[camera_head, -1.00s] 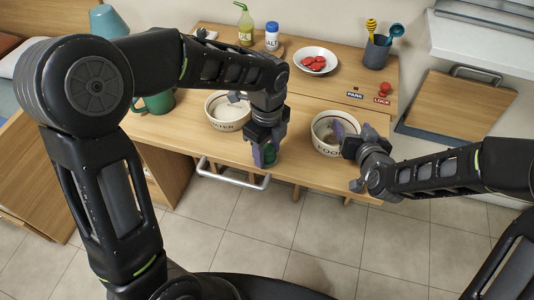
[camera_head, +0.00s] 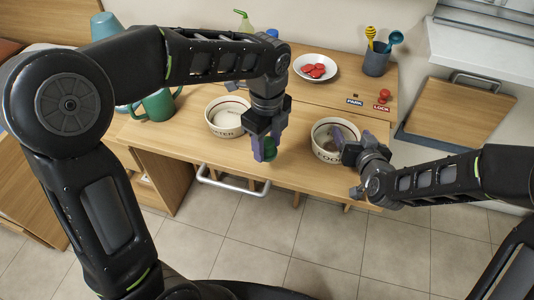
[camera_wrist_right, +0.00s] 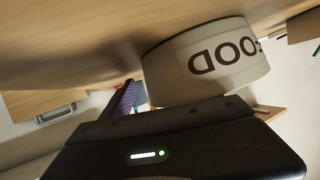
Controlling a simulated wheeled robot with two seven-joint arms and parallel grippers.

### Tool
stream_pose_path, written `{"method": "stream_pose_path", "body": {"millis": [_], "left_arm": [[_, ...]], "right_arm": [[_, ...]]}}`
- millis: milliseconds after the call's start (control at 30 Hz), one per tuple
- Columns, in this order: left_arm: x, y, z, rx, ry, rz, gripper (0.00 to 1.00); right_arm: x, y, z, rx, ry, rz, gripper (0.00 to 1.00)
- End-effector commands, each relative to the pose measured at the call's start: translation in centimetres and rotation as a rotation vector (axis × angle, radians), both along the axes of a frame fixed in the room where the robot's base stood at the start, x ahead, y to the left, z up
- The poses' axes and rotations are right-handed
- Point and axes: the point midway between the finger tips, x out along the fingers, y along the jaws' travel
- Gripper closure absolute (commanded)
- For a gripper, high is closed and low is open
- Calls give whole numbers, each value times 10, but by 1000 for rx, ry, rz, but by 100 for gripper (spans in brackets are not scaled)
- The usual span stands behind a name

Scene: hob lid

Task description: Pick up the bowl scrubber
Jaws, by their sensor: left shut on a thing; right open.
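My left gripper (camera_head: 265,152) is shut on a small green thing (camera_head: 271,147), which appears to be the bowl scrubber; the fingers hide most of it. It is over the front of the wooden counter, between the two bowls. The white WATER bowl (camera_head: 213,125) stands to its left. The white FOOD bowl (camera_head: 327,154) stands to its right and also shows in the right wrist view (camera_wrist_right: 205,65). My right gripper (camera_head: 345,148) is open at the FOOD bowl's right side, with a purple finger at its rim; I cannot tell whether it touches.
A green mug (camera_head: 158,105) stands at the left. A white plate with red pieces (camera_head: 316,67) and a grey cup with utensils (camera_head: 377,60) stand behind. A red knob (camera_head: 412,95) is at the right. A metal rail (camera_head: 232,186) runs along the counter front.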

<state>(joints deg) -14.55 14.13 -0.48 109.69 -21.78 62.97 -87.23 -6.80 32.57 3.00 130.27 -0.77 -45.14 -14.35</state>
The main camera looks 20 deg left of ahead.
Motion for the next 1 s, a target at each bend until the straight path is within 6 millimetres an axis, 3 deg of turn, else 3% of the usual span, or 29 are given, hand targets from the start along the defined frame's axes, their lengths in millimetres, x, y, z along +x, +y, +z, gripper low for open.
{"method": "stream_pose_path", "body": {"millis": [100,300,1000], "left_arm": [[1,0,24,-1,-4,0,100],[0,0,45,-1,-2,0,100],[0,0,47,0,0,0,100]], "right_arm": [[0,0,0,0,0,0,29],[0,0,0,0,0,0,29],[0,0,0,0,0,0,29]]}}
